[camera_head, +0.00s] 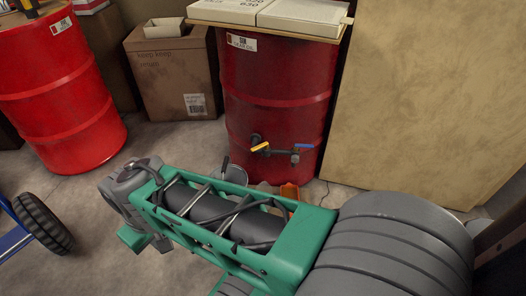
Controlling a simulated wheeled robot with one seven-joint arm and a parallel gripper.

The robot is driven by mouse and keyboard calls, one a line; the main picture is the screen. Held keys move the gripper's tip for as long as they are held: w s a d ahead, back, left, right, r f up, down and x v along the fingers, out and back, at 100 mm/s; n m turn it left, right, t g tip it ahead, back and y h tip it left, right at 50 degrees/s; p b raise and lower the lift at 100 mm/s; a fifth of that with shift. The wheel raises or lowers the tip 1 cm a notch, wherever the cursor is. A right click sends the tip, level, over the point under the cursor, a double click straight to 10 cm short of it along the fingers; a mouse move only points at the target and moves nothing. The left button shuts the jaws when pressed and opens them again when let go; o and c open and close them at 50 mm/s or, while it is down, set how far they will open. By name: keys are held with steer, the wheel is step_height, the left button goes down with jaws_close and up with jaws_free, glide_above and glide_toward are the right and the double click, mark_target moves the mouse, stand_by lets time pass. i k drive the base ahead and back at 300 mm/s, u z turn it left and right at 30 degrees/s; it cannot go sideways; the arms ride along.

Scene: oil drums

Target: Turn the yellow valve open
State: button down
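The yellow valve (259,147) is a small lever handle on a dark fitting low on the front of the dark red drum (275,85). Its handle slants slightly up to the right. A pipe runs right from it to a second valve with a blue handle (304,146). My green and grey arm crosses the foreground below the valves, apart from them in the picture. I cannot make out my gripper's fingers; the arm's far end and the arm itself hide what lies behind and below them.
A brighter red drum (60,90) stands at left, with a cardboard box (172,75) between the drums. A large tan board (425,90) leans at right. An orange object (290,191) lies under the valves. A black wheel (42,222) is at lower left. Concrete floor shows between.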

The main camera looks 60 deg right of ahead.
mark_target(265, 146)
steer(key=z, duration=0.45)
steer(key=i, duration=0.8)
steer(key=z, duration=0.8)
